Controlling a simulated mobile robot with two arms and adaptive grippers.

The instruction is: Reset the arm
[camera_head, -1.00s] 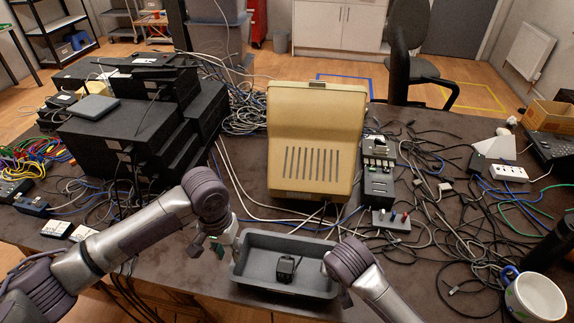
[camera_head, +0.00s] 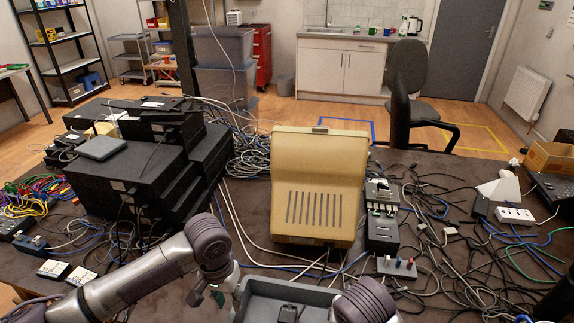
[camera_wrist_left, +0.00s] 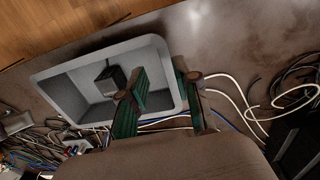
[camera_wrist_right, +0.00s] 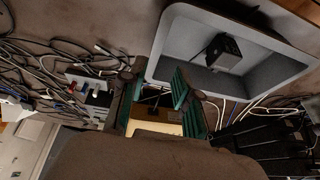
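My left gripper (camera_head: 229,288) is at the left end of a grey open tray (camera_head: 262,285) on the dark table. In the left wrist view its two green-padded fingers (camera_wrist_left: 164,100) are apart, on either side of the tray's rim (camera_wrist_left: 172,72). My right gripper is mostly hidden behind my arm in the head view. In the right wrist view its fingers (camera_wrist_right: 160,92) are apart, beside the tray's rim (camera_wrist_right: 158,55); I cannot tell whether they touch it. A small black device (camera_wrist_right: 224,50) lies inside the tray.
A beige device (camera_head: 318,190) stands behind the tray. Stacked black boxes (camera_head: 135,175) stand left, and a small black unit (camera_head: 382,232) with loose cables stands right. A black chair (camera_head: 410,90) is beyond the table. Little bare tabletop shows near the tray.

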